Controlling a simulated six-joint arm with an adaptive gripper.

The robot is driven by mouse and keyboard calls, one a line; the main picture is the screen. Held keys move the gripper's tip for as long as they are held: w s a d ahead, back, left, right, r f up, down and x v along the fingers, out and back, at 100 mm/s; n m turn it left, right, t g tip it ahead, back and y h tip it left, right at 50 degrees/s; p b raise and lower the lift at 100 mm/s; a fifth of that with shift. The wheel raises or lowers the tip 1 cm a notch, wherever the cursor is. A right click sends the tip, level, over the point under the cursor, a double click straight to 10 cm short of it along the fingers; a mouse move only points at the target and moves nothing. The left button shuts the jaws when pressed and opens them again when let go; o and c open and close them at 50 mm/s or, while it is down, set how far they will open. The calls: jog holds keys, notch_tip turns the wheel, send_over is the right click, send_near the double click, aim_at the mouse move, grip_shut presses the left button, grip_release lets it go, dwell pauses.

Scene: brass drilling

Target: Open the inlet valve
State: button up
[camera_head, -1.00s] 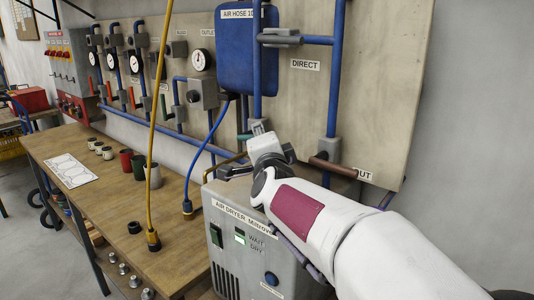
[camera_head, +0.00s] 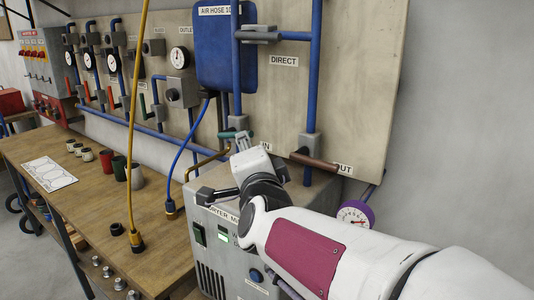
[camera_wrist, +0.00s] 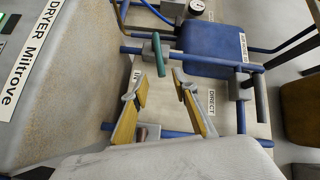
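The inlet valve is the one with the teal handle (camera_head: 228,134) beside the "IN" label, low on the panel above the dryer. The teal handle also shows in the wrist view (camera_wrist: 158,55), running nearly along the picture's height. My gripper (camera_wrist: 159,92) is open and empty, its two yellow-padded fingers spread apart. The handle appears beyond the fingertips, roughly in line with the gap, and I see no contact. In the head view my gripper (camera_head: 226,166) is just below and in front of the valve, over the dryer's top, and hides part of that area.
A brown-handled valve (camera_head: 314,160) is to the right by the "OUT" label. The air dryer (camera_head: 225,250) stands below my gripper. A yellow hose (camera_head: 135,120) hangs at left. A purple gauge (camera_head: 355,215) is behind my arm.

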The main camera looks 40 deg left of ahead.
jog(key=shift+v, duration=0.8)
jog(key=shift+s+a, duration=0.1)
grip_shut()
jog(key=s+a+f+m+t+h, duration=0.1)
jog(key=s+a+f+m+t, duration=0.1)
jog(key=s+a+f+m, duration=0.45)
jog(key=s+a+f+m+t+h, duration=0.15)
jog(key=a+m, duration=0.25)
jog(key=a, duration=0.6)
jog(key=w+d+r+m+t+h, duration=0.1)
jog(key=w+d+m+t+h, duration=0.1)
jog(key=d+m+h, duration=0.7)
jog(key=shift+w+d+m+t+h, duration=0.3)
jog(key=shift+d+m+t, duration=0.35)
jog(key=shift+m, duration=3.6)
